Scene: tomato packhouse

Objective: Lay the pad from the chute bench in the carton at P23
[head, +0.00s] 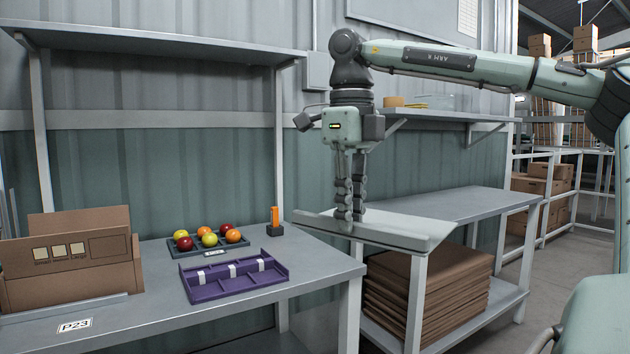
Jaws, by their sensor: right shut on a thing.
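My right gripper (346,215) points down with its fingers shut on a pale grey, flat pad (405,231). The pad is roughly level, in front of the near end of the grey bench on the right; I cannot tell whether it touches that bench. The brown carton (75,270) stands at the left on the bench marked P23 (75,325). Its back flap is raised, and its inside is hidden from this view. The gripper and pad are well to the right of the carton and apart from it. My left gripper is not in view.
On the P23 bench (160,318) are a purple divided tray (214,290), a dark tray of tomatoes (190,253) and an orange-topped device (275,222). Flat cardboard (425,297) is stacked under the grey bench (460,203). A shelf (160,42) overhangs the P23 bench.

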